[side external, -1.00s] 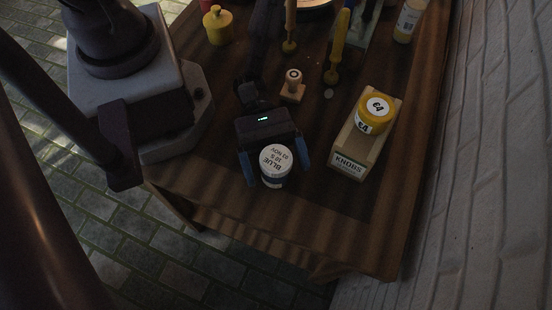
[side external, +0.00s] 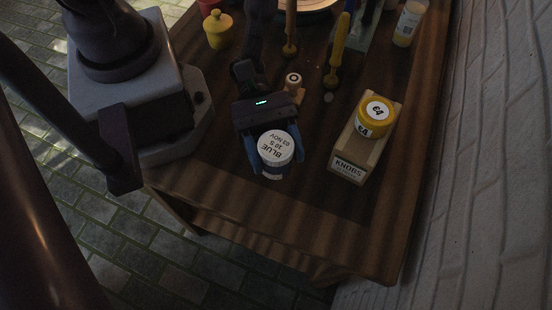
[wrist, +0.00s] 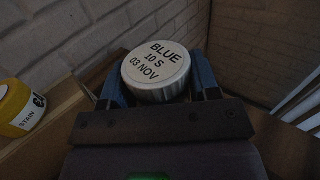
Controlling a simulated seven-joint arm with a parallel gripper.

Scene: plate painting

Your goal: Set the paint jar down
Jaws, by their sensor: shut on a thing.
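In the wrist view the jar's lid (wrist: 156,70) fills the space between the two fingers (wrist: 158,85). I cannot tell whether the jar's base touches the table or hangs a little above it.
To the right, a wooden box labelled "KNOBS" (side external: 347,169) carries a yellow jar (side external: 375,116). A wooden stamp-like knob (side external: 293,82) stands behind my gripper. A yellow lidded pot (side external: 218,30) and yellow-handled tools (side external: 338,50) are farther back. The table front (side external: 300,228) is bare.

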